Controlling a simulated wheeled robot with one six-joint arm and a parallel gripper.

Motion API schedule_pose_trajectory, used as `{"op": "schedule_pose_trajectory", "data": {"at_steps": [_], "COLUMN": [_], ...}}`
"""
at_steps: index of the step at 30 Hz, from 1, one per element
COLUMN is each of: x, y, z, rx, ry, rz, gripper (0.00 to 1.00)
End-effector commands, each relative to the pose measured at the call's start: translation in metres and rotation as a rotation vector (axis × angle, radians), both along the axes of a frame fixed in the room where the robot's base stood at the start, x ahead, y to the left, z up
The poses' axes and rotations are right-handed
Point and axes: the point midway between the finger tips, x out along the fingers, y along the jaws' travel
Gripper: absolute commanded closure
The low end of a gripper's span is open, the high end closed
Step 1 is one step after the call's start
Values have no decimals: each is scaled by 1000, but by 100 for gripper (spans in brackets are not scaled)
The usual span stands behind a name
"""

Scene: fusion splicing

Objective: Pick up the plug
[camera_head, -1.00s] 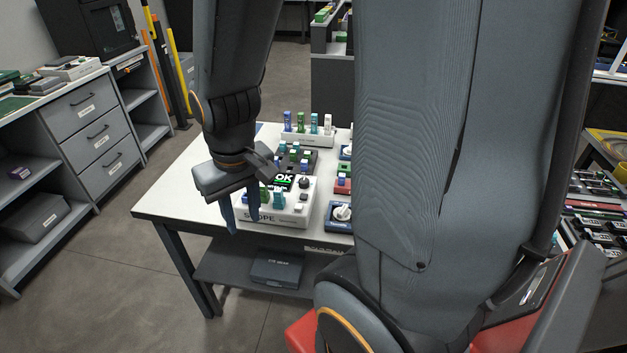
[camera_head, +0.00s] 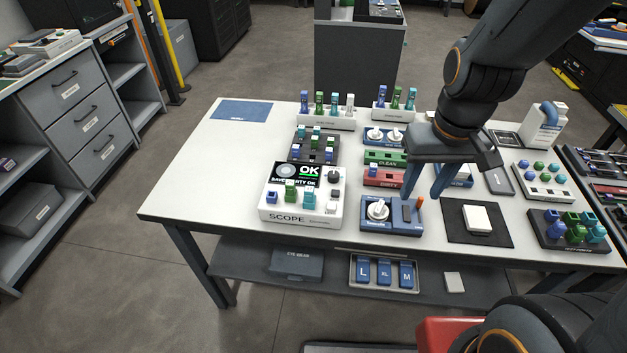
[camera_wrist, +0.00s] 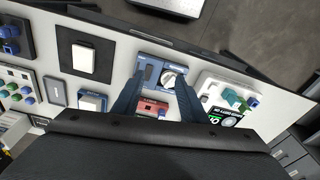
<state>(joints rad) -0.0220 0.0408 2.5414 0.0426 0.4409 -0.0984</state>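My gripper (camera_head: 422,192) is open and empty, fingers pointing down above the front middle of the white table, close to a blue device (camera_head: 378,227) with a white knob. In the wrist view, my gripper (camera_wrist: 157,92) has its two fingers spread on either side of the blue device (camera_wrist: 149,75). Several small plug-like pieces are in view: green (camera_head: 291,191), blue (camera_head: 271,197) and teal (camera_head: 309,200) ones on the white SCOPE box (camera_head: 285,217), and others upright in the back rack (camera_head: 327,123). I cannot tell which one the task means.
A black mat (camera_head: 459,233) with a white block lies right of the blue device. A dark tray (camera_head: 560,238) of coloured connectors sits at the front right. A red unit (camera_head: 384,179) and green unit (camera_head: 385,158) stand behind. The table's left side is bare around a blue mat (camera_head: 241,110).

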Motion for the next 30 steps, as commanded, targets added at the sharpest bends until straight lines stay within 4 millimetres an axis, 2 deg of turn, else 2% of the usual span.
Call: {"op": "schedule_pose_trajectory", "data": {"at_steps": [5, 12, 18, 21, 24, 30], "x": [24, 56, 73, 77, 80, 81], "y": [44, 128, 192, 214, 227, 238], "z": [-5, -10, -13, -13, -12, -22], "rx": [39, 120, 175, 191, 199, 206], "ry": [1, -53, -140, -177, -204, -216], "rz": [294, 815, 1176, 1293, 1366, 1404], "gripper": [61, 61, 61, 61, 61, 61]}}
